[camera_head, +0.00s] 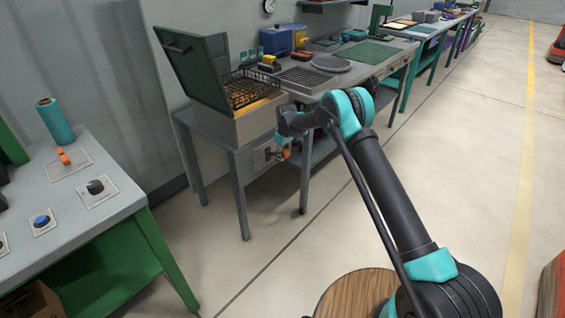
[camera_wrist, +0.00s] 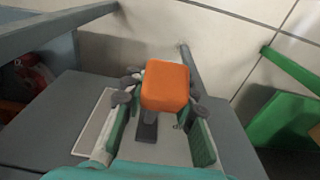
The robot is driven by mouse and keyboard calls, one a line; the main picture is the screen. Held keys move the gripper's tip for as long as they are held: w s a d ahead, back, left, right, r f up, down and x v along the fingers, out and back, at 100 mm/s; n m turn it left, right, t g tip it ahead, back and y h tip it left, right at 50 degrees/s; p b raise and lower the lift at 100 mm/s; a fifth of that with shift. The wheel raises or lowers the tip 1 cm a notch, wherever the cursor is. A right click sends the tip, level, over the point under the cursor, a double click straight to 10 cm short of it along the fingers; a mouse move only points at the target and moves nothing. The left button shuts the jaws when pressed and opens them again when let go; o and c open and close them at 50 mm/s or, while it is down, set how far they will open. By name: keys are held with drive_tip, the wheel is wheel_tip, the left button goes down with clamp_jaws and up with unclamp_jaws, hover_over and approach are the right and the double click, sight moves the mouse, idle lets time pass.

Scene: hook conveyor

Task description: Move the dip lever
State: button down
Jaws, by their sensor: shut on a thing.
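The dip lever has an orange knob (camera_wrist: 165,84) on a dark stem, standing out from a light plate. The knob also shows in the head view (camera_head: 285,154) at the front of the dip tank (camera_head: 250,124), just below my wrist. In the wrist view my gripper (camera_wrist: 160,98) has one finger on each side of the knob and is shut on it. The plate (camera_head: 262,157) is on the tank's front face. In the head view my wrist hides part of the lever and the fingers. The tank's lid (camera_head: 190,70) stands open, with a black wire basket (camera_head: 248,88) at its opening.
A grey bench with a drain grate (camera_head: 303,78) adjoins the tank on the right. A green-framed bench (camera_head: 75,190) with a blue button (camera_head: 41,220), a black knob (camera_head: 95,187) and an orange switch (camera_head: 63,156) stands at the left. The floor between is clear.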

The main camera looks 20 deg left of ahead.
drive_tip(key=shift+w+a+r, duration=0.15)
drive_tip(key=shift+a+r, duration=0.05)
drive_tip(key=shift+r, duration=0.45)
drive_tip(key=c, duration=1.2)
unclamp_jaws()
drive_tip(key=shift+o, duration=0.2)
drive_tip(key=shift+r, duration=0.1)
drive_tip(key=r, duration=1.2)
drive_tip(key=shift+s+d, duration=0.2)
drive_tip(key=shift+d, duration=0.2)
drive_tip(key=shift+f, duration=0.1)
